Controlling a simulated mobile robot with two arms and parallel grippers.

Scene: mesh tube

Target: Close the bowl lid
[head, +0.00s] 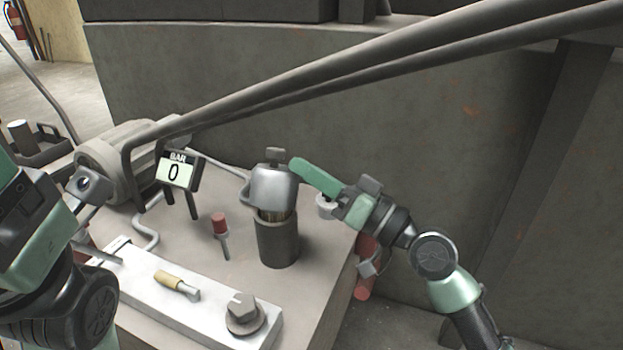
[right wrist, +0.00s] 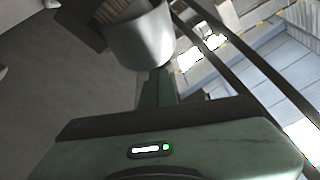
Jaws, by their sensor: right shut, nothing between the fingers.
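The silver lid (head: 273,188), a rounded metal cap with a small block on top, sits above the dark cylindrical bowl (head: 278,243). A brownish band shows between the lid's lower edge and the bowl's rim, so the lid looks raised at the front. My right gripper (head: 299,167) comes in from the right, shut and empty, its green fingertips at the lid's upper right side. Whether they touch it I cannot tell. In the right wrist view the lid's metal wall (right wrist: 143,40) shows just beyond the fingers (right wrist: 158,80). Only parts of my left arm show at the left edge.
A red-handled tool (head: 220,226), a wooden-handled tool (head: 172,282) and a large bolt (head: 242,312) are in front. Long dark pipes (head: 330,75) cross above. A red cylinder (head: 364,284) hangs at the block's right edge.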

